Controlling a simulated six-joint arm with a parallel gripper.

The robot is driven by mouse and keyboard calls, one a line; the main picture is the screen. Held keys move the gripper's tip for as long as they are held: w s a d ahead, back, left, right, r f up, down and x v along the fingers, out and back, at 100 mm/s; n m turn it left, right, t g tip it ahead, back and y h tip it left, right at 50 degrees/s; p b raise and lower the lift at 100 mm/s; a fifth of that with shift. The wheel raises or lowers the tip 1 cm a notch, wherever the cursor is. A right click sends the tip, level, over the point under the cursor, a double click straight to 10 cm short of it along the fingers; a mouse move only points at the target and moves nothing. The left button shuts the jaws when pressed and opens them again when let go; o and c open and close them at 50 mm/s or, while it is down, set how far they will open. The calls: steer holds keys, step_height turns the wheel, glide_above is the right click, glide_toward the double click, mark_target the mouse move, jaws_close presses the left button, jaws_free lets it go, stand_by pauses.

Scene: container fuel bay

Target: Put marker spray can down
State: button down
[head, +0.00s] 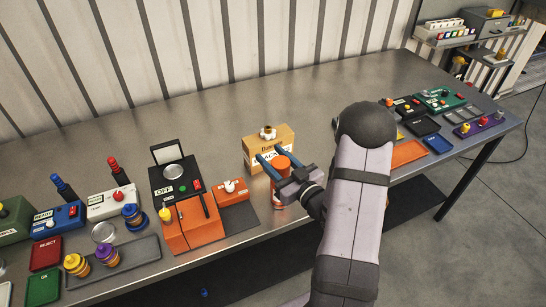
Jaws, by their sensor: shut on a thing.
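The marker spray can (282,163), orange with a paler lower part, stands roughly upright near the front edge of the metal bench. My gripper (269,163) reaches in from the right, its two blue fingers shut around the can's upper part. The fingers and wrist hide part of the can. I cannot tell whether its base touches the bench top or is slightly above it.
A cardboard box (258,143) with a small white and dark piece on top stands just behind the can. An orange unit (187,226) and dark mat (239,218) lie left. Coloured panels (440,100) sit right. The bench's back middle (290,95) is clear.

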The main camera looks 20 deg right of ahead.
mark_target(287, 170)
steer(key=shift+f, duration=0.2)
steer(key=c, duration=1)
jaws_free()
steer(key=shift+r, duration=0.2)
steer(key=s, duration=0.3)
steer(key=s+d, duration=0.1)
steer(key=s, duration=0.2)
steer(key=s+d, duration=0.1)
steer(key=s, duration=0.3)
steer(key=shift+r, duration=0.15)
steer(key=shift+s+d, duration=0.15)
steer(key=shift+s, duration=0.8)
steer(key=shift+f, duration=0.2)
